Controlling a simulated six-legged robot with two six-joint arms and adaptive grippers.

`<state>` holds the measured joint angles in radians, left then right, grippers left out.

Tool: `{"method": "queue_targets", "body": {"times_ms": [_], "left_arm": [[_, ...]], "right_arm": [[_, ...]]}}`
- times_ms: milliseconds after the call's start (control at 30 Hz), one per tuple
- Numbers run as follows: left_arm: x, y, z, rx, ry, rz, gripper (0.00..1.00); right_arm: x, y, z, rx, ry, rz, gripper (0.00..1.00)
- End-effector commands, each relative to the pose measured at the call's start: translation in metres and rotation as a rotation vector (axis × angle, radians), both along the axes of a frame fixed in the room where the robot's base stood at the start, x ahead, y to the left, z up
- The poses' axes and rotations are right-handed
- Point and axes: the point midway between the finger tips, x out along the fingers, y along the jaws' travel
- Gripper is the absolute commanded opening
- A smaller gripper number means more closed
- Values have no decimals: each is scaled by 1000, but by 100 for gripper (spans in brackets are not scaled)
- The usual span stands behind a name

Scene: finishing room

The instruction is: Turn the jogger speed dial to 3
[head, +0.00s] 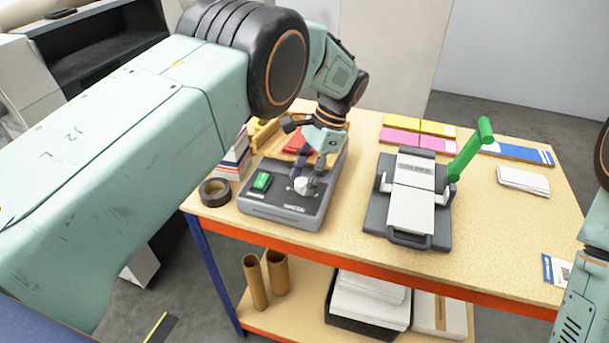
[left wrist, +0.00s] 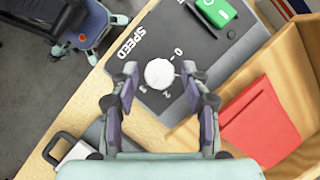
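The speed dial (left wrist: 159,73) is a round white knob on the dark top of the jogger (head: 283,212). In the left wrist view the word SPEED and the numbers 0, 2 and 3 show around it; I cannot clearly make out where it points. The dial also shows in the head view (head: 301,186). My left gripper (left wrist: 159,70) is open, with one finger on each side of the dial and a visible gap on both sides. I cannot tell the fingertips' exact height against the knob. My right gripper is not in view; only part of my right arm shows.
A green switch (head: 261,181) sits beside the dial. Behind it is the jogger's wooden tray with a red stack (left wrist: 260,125). A black tape roll (head: 214,192) stands left, and a grey press with a green lever (head: 470,150) stands right on the workbench (head: 510,235).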

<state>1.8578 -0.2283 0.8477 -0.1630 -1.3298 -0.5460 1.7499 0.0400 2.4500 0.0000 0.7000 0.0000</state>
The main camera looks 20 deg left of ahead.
Motion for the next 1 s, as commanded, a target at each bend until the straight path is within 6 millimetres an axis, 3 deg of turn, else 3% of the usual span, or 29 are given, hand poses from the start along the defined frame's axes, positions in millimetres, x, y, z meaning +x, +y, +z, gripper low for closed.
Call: {"method": "queue_targets", "body": {"times_ms": [433, 800, 1000], "left_arm": [[2, -2, 7, -1, -1, 0, 54], [20, -22, 70, -1, -1, 0, 54], [27, -29, 93, -2, -1, -1, 54]], "right_arm": [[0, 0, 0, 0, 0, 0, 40], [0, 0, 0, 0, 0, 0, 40], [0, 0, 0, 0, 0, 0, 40]]}}
